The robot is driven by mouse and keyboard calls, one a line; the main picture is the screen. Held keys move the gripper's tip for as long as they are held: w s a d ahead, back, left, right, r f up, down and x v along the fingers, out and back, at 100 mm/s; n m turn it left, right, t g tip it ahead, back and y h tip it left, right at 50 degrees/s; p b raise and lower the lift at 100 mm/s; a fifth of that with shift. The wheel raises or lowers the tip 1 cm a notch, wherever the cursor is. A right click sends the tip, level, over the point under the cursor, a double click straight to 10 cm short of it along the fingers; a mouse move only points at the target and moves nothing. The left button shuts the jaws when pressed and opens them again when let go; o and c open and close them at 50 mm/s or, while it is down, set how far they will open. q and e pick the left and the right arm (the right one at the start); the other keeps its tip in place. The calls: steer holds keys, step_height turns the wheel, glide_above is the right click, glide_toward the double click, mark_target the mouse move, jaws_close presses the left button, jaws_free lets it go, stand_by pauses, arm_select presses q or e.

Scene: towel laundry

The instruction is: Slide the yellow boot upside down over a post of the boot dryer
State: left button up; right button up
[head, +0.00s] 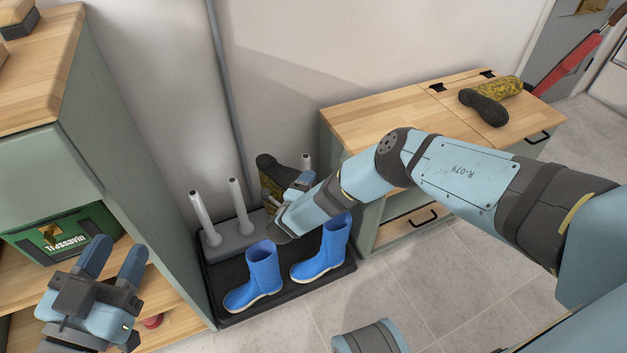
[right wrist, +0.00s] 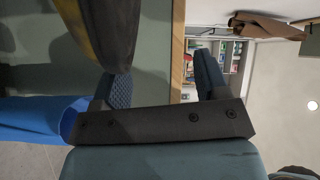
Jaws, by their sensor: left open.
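One yellow boot (head: 270,200) with a dark sole stands upside down at the boot dryer (head: 232,238), sole up and toe toward the right. Whether a post is inside it is hidden. My right gripper (head: 300,183) is close beside this boot. In the right wrist view its fingers (right wrist: 162,82) are apart with nothing between them; the boot (right wrist: 98,30) is beside the left finger. A second yellow boot (head: 490,98) lies on the wooden bench. My left gripper (head: 112,262) is open and empty at lower left.
Two blue boots (head: 264,272) stand upright on the black tray (head: 310,288) in front of the dryer. The wooden bench (head: 385,115) is at right. A shelf with a green crate (head: 65,237) is at left. The tiled floor at the front is clear.

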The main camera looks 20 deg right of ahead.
arm_select(q)
steer(key=shift+s+d+f+n+g+y+p, duration=0.15)
steer(key=shift+s+d+f+n+g+p, duration=0.15)
steer(key=shift+n+p, duration=0.25)
steer(key=shift+s+d+f+n+g+y+p, duration=0.1)
steer(key=shift+s+d+n+g+p, duration=0.05)
steer(key=shift+s+n+p, duration=0.3)
steer(key=shift+s+d+f+n+g+y+p, duration=0.15)
steer(key=shift+s+d+f+n+g+p, duration=0.1)
steer(key=shift+n+p, duration=0.3)
arm_select(e)
steer(key=v, duration=1.1)
steer(key=shift+s+a, duration=0.25)
steer(key=shift+s, duration=0.05)
arm_select(q)
steer(key=shift+r, duration=0.15)
